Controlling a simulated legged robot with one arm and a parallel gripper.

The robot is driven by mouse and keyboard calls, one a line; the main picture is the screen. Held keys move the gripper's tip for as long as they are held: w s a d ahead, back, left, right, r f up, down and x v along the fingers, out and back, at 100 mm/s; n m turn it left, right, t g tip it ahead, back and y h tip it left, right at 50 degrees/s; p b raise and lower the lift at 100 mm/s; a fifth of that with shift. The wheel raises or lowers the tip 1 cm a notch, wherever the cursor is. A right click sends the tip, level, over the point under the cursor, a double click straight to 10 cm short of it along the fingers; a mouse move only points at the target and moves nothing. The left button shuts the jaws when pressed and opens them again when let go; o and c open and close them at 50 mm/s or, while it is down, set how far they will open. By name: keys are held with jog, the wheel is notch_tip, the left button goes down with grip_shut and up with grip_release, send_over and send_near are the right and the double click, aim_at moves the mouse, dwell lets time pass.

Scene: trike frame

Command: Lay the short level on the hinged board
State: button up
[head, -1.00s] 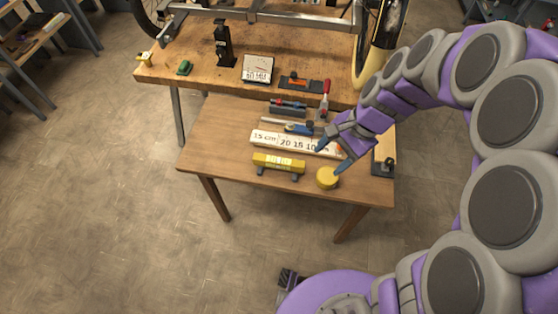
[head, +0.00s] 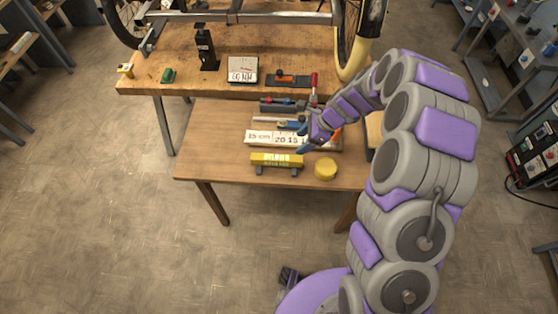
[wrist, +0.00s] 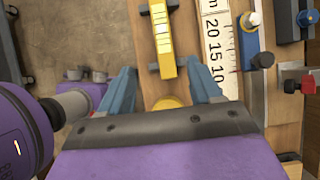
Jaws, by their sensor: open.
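The short level is a yellow bar (head: 276,160) lying across two dark supports near the front of the small wooden table. It also shows in the wrist view (wrist: 162,40), beyond my fingertips. My gripper (head: 303,139) is open and empty, above the white marked strip and behind and to the right of the level. In the wrist view my blue fingers (wrist: 163,82) are spread apart, with a yellow round piece (wrist: 168,103) partly visible between them. A pale wooden board (head: 374,130) at the table's right side, perhaps the hinged board, is mostly hidden by my arm.
A white strip with centimetre numbers (head: 262,138) lies behind the level. Tools, including a red-handled one (head: 314,82), lie farther back. A workbench (head: 140,83) with a wheeled frame stands behind. Bare tabletop (head: 215,150) is free at the left.

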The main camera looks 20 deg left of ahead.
jog(key=b, duration=0.2)
send_near(277, 157)
jog(key=x, duration=0.5)
jog(key=shift+s+a+r, duration=0.1)
jog(key=shift+a+r, duration=0.05)
jog(key=shift+a, duration=0.05)
jog(key=shift+a+f, duration=0.1)
jog(key=shift+f, duration=0.25)
jog(key=shift+d+f+b, duration=0.25)
jog(key=shift+d+b, duration=0.1)
jog(key=shift+d, duration=0.1)
jog(key=shift+a+f, duration=0.15)
jog(key=shift+f, duration=0.25)
jog(key=b+x, duration=0.1)
jog(key=x, duration=0.1)
jog(key=b+x, duration=0.1)
jog(key=x, duration=0.1)
jog(key=shift+a, duration=0.4)
jog(key=shift+a+f, duration=0.1)
jog(key=shift+a, duration=0.25)
jog(key=shift+d+r, duration=0.2)
jog(key=shift+d, duration=0.2)
jog(key=shift+c, duration=0.6)
jog(key=shift+d, duration=0.35)
jog(key=c, duration=0.3)
jog(key=shift+a, duration=0.45)
jog(key=c, duration=0.6)
jog(key=shift+f, duration=0.1)
grip_shut()
